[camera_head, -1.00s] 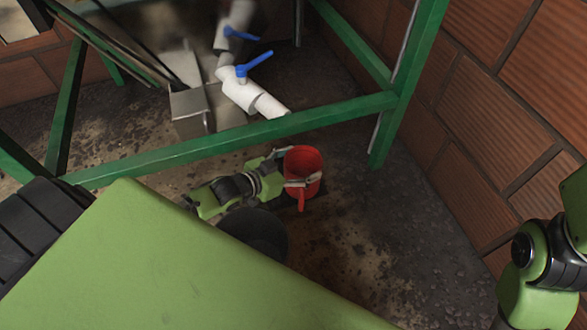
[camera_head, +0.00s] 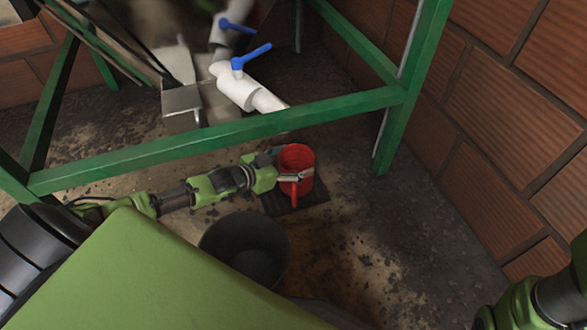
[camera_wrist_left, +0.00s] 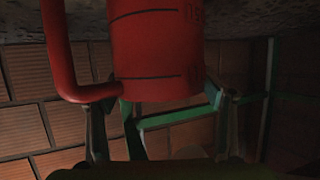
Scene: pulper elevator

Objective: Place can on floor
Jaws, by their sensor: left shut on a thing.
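The red can (camera_head: 297,158) has a handle on its near side and stands roughly upright in the head view. It also shows in the left wrist view (camera_wrist_left: 155,50), with dark marking lines on its side. My left gripper (camera_head: 294,177) reaches in from the left and is shut on the can, with a finger on either side of it. A dark square patch (camera_head: 310,197) lies on the floor (camera_head: 370,230) under the can. I cannot tell whether the can's base touches it. Of my right arm only a link shows at lower right; its gripper is out of view.
A dark round bucket (camera_head: 245,250) stands just nearer than my left arm. A green frame beam (camera_head: 200,142) crosses behind the can, with a green post (camera_head: 405,100) to the right. White pipework (camera_head: 240,90) with blue valve handles lies beyond. Floor right of the can is clear.

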